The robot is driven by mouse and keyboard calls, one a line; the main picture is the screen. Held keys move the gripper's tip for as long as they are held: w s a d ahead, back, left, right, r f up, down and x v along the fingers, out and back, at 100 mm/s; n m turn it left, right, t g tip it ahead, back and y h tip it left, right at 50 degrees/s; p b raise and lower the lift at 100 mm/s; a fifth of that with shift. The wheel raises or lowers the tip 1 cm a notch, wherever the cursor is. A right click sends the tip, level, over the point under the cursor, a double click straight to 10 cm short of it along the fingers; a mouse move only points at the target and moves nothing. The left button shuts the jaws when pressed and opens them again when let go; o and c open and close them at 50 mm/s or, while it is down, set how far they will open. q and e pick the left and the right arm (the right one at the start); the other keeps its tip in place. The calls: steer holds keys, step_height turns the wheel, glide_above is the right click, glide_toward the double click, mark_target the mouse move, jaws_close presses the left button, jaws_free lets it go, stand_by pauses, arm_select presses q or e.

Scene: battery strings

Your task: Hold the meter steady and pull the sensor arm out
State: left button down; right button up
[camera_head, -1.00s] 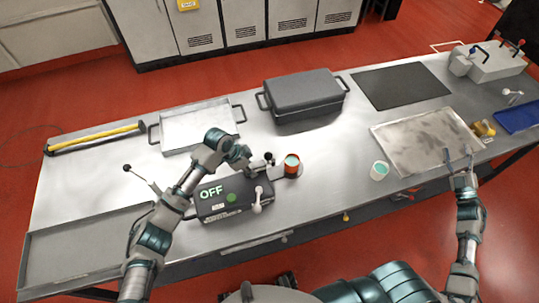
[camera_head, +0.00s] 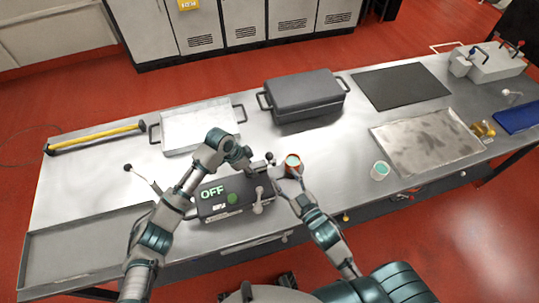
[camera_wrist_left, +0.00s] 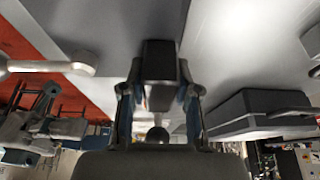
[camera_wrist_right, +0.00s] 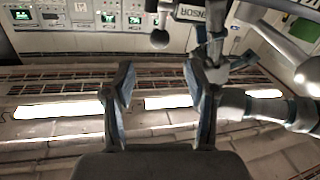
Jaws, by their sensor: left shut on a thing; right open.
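The meter (camera_head: 215,206) is a dark box with a green OFF readout, lying at the front edge of the steel table. A pale lever with a round knob (camera_head: 258,207) stands at its right end. My left gripper (camera_head: 248,163) is at the meter's far right side. In the left wrist view its fingers (camera_wrist_left: 160,95) are shut on a dark block (camera_wrist_left: 160,60), seemingly part of the meter. My right gripper (camera_head: 280,180) is right of the meter, open. In the right wrist view its fingers (camera_wrist_right: 160,80) are empty. A SENSOR label (camera_wrist_right: 200,12) shows above them; the sensor arm is partly hidden.
A lidded dark pot (camera_head: 305,97) and a shallow tray (camera_head: 197,128) stand behind. A lever (camera_head: 140,175) is left.

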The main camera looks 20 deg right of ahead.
mark_target(270, 156)
steer(key=x, duration=1)
steer(key=shift+w, duration=0.35)
jaws_close()
